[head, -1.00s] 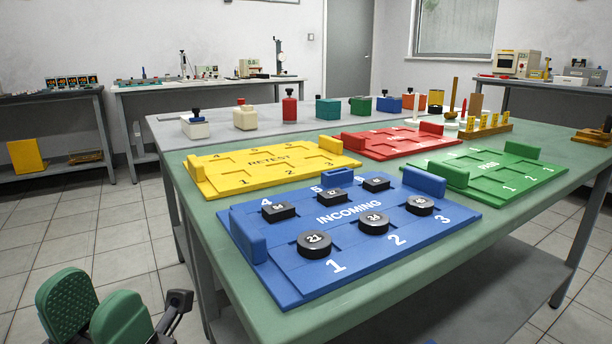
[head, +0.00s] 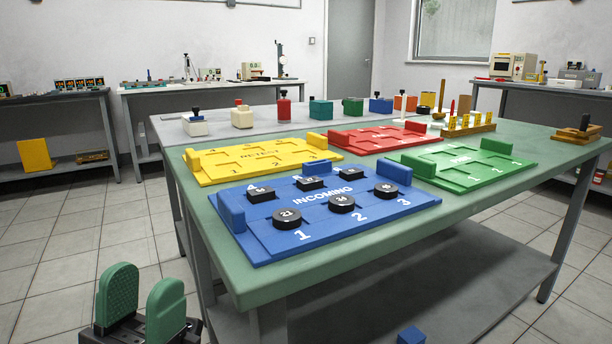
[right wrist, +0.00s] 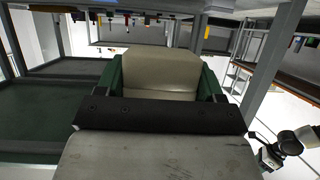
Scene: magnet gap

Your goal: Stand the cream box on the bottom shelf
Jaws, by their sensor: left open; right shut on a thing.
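The cream box (right wrist: 160,80) is in the right wrist view, between the two green fingers of my right gripper (right wrist: 162,65). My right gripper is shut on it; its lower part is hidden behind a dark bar. Neither shows in the head view. My left gripper (head: 141,298) is open and empty at the lower left of the head view, in front of the green table (head: 245,284). The grey bottom shelf (head: 400,282) runs under this table. The visible part of the shelf is largely bare.
A blue block (head: 411,336) shows at the bottom edge; what it rests on is unclear. Table legs (head: 273,326) frame the shelf. On the tabletop lie the blue INCOMING board (head: 262,250) with black pucks, and yellow, red and green boards. Tiled floor is clear at left.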

